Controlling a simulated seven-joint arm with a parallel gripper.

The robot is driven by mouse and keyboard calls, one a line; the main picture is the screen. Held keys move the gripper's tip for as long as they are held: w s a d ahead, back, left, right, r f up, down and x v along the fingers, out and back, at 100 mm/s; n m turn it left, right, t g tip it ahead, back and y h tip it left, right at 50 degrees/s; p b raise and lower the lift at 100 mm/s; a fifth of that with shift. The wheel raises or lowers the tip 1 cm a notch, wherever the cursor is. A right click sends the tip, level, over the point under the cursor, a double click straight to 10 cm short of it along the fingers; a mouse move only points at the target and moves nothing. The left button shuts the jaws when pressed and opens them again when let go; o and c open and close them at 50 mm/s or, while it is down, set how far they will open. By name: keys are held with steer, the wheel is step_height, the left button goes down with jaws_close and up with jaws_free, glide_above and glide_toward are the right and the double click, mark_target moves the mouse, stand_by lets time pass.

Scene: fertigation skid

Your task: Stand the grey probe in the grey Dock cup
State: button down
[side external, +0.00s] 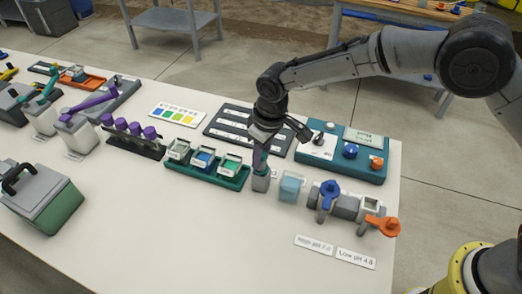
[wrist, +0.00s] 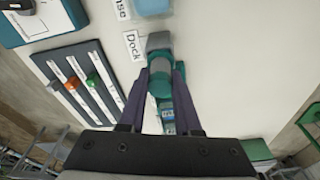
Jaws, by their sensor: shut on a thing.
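The grey Dock cup (side external: 261,182) stands on the white table at the right end of the green tray. It also shows in the wrist view (wrist: 158,41), beside its Dock label (wrist: 133,46). My gripper (side external: 260,160) points down right over the cup, its purple fingers shut on the probe (wrist: 160,86), which looks grey-teal between them. The probe's lower end is at or in the cup's mouth; the fingers hide much of it, so I cannot tell how deep it sits or whether it touches the bottom.
A light-blue Rinse cup (side external: 291,186) stands close right of the Dock cup. The green tray (side external: 207,174) with small jars is close on the left. Grey valve fittings with a blue handle (side external: 330,195) stand farther right. A teal control box (side external: 342,152) and dark rack (side external: 248,133) lie behind.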

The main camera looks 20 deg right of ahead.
steer(key=c, duration=0.5)
jaws_free()
steer(key=shift+r, duration=3.55)
